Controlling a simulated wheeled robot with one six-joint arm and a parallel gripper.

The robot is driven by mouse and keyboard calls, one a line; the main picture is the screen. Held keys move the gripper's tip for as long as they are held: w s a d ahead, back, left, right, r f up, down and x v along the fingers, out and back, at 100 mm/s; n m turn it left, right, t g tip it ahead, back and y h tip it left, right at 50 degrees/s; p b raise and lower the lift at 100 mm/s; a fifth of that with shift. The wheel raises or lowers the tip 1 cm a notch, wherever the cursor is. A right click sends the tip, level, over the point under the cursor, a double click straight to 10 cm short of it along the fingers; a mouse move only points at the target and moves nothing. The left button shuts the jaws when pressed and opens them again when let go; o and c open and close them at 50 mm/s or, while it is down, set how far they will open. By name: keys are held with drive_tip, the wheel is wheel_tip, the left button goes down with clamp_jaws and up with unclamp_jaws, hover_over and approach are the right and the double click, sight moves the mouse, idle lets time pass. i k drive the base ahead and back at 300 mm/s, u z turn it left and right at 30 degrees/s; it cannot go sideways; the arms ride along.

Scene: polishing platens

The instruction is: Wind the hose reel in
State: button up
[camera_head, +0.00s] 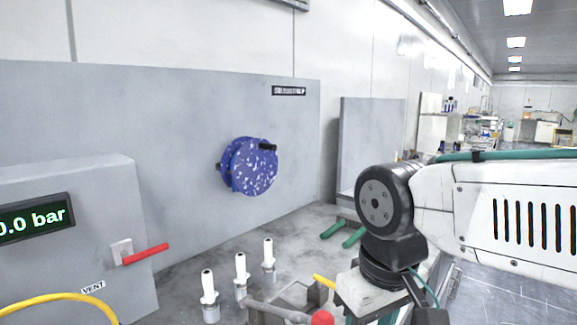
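The hose reel (254,166) is a blue, white-speckled round drum mounted on an upright grey panel (150,110), left of the picture's middle. A short black handle (268,147) sticks out near the top right of its face. No loose hose can be made out at the reel. My white arm comes in from the right, with a black joint at its end, well to the right of the reel and apart from it. The arm's black wrist points down towards the bottom edge. My gripper's fingers cannot be made out.
A grey box at left has a pressure display (36,218), a red lever (146,254) and a yellow hose (62,302). Several white-topped posts (240,275) stand on the bench below the reel. Green handles (345,233) lie right of it. The space before the reel is clear.

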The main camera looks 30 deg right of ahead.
sight(254, 161)
drive_tip(key=z, duration=2.2)
drive_tip(key=i, duration=1.05)
drive_tip(key=u, duration=2.2)
